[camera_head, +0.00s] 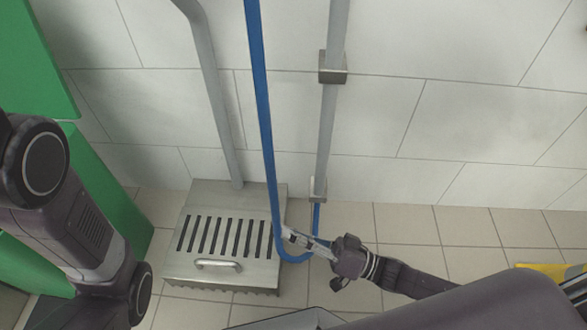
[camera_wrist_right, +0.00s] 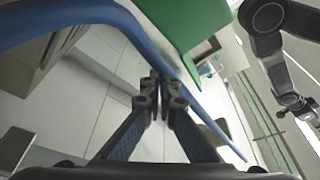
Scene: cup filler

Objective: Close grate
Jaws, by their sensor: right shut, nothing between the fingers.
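The grate (camera_head: 225,235) is a slotted metal plate with a bar handle (camera_head: 219,264) at its front. It lies over the metal box (camera_head: 262,190) on the floor against the wall, at the lower left of the head view. It looks flat on the box; I cannot tell whether it sits fully down. My right gripper (camera_head: 289,235) is shut and empty just right of the grate, its fingers pointing left by the blue hose. Its closed fingertips also show in the right wrist view (camera_wrist_right: 160,80). My left arm shows at the left, its gripper out of view.
A blue hose (camera_head: 262,110) hangs down and loops beside the grate, close to my right fingers. Grey pipes (camera_head: 330,115) run down the tiled wall. A green panel (camera_head: 110,190) stands at the left.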

